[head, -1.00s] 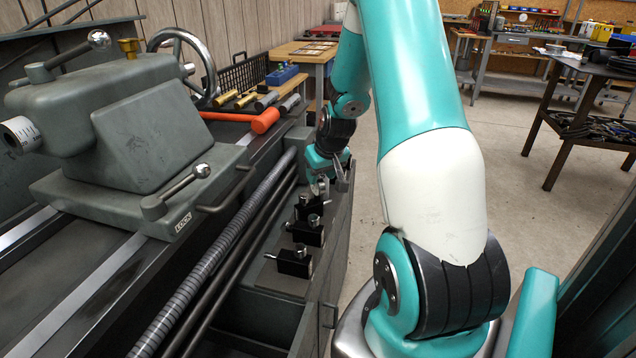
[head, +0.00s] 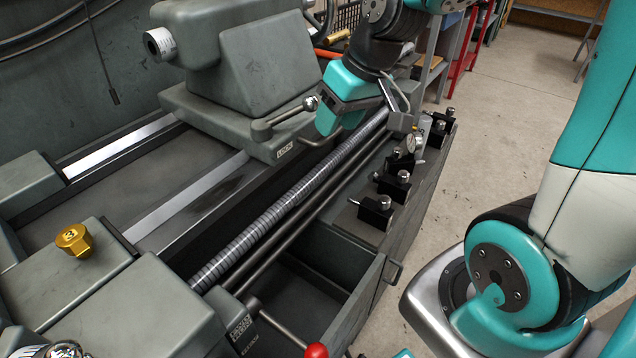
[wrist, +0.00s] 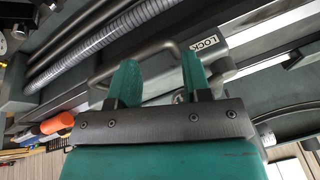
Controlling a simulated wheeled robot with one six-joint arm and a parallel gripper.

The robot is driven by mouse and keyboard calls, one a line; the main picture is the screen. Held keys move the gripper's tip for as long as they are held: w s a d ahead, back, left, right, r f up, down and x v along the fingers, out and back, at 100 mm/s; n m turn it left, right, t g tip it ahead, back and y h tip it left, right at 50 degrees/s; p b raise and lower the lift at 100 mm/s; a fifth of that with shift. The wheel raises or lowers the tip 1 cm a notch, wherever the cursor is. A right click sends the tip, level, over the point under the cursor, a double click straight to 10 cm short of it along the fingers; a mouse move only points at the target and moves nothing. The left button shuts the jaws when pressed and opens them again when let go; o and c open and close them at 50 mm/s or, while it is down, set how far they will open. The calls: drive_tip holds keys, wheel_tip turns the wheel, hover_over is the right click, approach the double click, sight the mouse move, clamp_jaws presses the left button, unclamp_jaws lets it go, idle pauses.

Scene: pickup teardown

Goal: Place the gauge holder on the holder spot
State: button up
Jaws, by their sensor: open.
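The gauge holder (head: 400,161), a black block with a small round white dial (head: 411,144), appears to stand among similar black holders on the narrow ledge right of the lead screw. No marked holder spot can be made out. My gripper (head: 328,124) is left of these holders, over the lathe bed beside the tailstock's lever and bar handle. In the wrist view my two teal fingers (wrist: 160,72) are apart with nothing held. The bar handle (wrist: 101,82) shows close by the fingers; I cannot tell whether they touch it.
The grey tailstock (head: 262,65) stands behind my gripper, with its lever (head: 287,117) close. Other black holders (head: 374,211) line the ledge. An open compartment (head: 320,275) lies in front. A red-knobbed lever (head: 316,351) is at the bottom.

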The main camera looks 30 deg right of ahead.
drive_tip(key=s+a+r+n+g+y, duration=0.1)
drive_tip(key=s+a+r+n+g, duration=0.15)
drive_tip(key=s+a, duration=0.5)
drive_tip(key=s+a+r+n+g+y, duration=0.1)
drive_tip(key=s+a+n, duration=0.2)
drive_tip(key=s+a, duration=0.4)
wheel_tip(320, 180, up, 8)
drive_tip(key=p, duration=0.8)
drive_tip(key=shift+s+d, duration=0.3)
drive_tip(key=shift+d, duration=0.15)
